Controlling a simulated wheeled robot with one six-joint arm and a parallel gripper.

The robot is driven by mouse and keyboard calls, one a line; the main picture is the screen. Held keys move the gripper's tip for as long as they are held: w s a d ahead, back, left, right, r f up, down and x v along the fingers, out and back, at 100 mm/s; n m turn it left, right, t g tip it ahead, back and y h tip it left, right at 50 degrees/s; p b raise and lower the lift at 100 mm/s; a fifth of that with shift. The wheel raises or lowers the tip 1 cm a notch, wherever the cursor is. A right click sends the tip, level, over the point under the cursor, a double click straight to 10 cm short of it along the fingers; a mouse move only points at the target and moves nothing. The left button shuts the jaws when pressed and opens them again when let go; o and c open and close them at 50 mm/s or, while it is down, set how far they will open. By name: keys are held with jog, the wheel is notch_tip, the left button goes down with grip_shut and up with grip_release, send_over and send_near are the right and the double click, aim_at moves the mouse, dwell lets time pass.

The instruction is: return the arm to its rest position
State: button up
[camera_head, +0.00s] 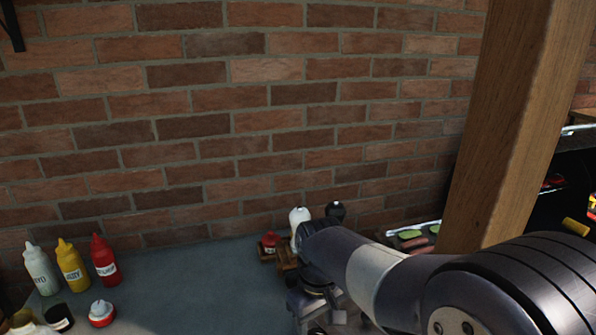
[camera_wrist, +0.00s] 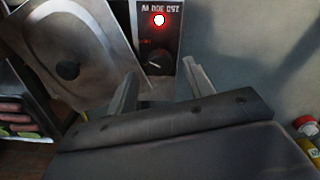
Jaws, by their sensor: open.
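My arm (camera_head: 380,275) reaches from the lower right of the head view over the grey table top (camera_head: 200,285). My gripper (camera_wrist: 160,90) shows in the wrist view with its two fingers apart and nothing between them. In the head view my gripper (camera_head: 318,310) is partly cut off by the lower edge. Beyond the fingers in the wrist view is a dark control panel (camera_wrist: 158,45) with a glowing red light and a knob. A metal lid-like plate (camera_wrist: 75,60) with a dark round knob is to its left.
White (camera_head: 41,270), yellow (camera_head: 72,265) and red (camera_head: 104,260) bottles stand at the left. A red-and-white container (camera_head: 101,313) is in front. A white shaker (camera_head: 299,225) stands near my arm. A wooden post (camera_head: 515,120) and brick wall (camera_head: 230,120) bound the space. The table's middle is clear.

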notch_tip(320, 180, up, 9)
notch_tip(320, 180, down, 11)
jog(key=shift+s+r, duration=0.1)
jog(key=shift+r, duration=0.05)
jog(key=shift+f, duration=0.35)
jog(key=n, duration=0.5)
jog(key=shift+n, duration=0.4)
jog(key=n+b, duration=0.1)
jog(key=n, duration=0.5)
jog(key=n+b, duration=0.1)
jog(key=n, duration=0.4)
jog(key=shift+r+n+b, duration=0.1)
jog(key=shift+n+b, duration=0.55)
jog(key=shift+n, duration=2.45)
